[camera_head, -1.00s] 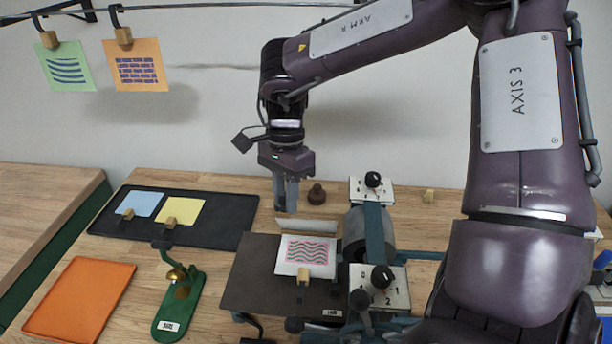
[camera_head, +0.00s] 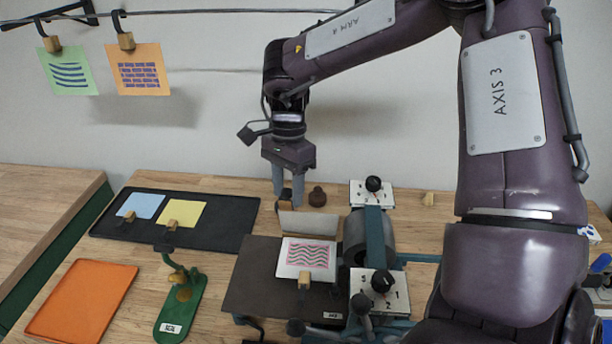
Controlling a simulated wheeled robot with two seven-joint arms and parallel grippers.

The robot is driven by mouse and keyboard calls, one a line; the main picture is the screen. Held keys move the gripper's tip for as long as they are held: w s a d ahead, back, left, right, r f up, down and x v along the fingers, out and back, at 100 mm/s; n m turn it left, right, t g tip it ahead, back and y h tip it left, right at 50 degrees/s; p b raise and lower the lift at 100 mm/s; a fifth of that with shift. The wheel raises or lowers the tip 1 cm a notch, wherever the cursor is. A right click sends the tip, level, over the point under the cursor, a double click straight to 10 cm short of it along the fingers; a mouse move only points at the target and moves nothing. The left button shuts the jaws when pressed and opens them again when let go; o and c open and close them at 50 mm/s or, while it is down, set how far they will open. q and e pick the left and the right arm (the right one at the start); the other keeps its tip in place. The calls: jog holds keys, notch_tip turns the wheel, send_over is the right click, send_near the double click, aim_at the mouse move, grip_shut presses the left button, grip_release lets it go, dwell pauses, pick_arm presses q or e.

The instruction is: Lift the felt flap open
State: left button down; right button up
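My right gripper (camera_head: 288,204) points down at the flap's upper left edge. Its two fingers are apart, with a small brown piece between them low down. I cannot tell whether they touch the flap. My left gripper is not in view.
A roller (camera_head: 355,235) between white dial plates stands right of the bed. A dark knob (camera_head: 317,196) stands behind.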

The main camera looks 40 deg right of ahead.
jog(key=o, duration=0.4)
jog(key=shift+r, duration=0.1)
jog(key=p+v, duration=0.7)
jog(key=shift+s+a+r+p, duration=0.15)
jog(key=shift+s+r+p, duration=0.15)
jog(key=shift+r, duration=0.1)
dwell(0.8)
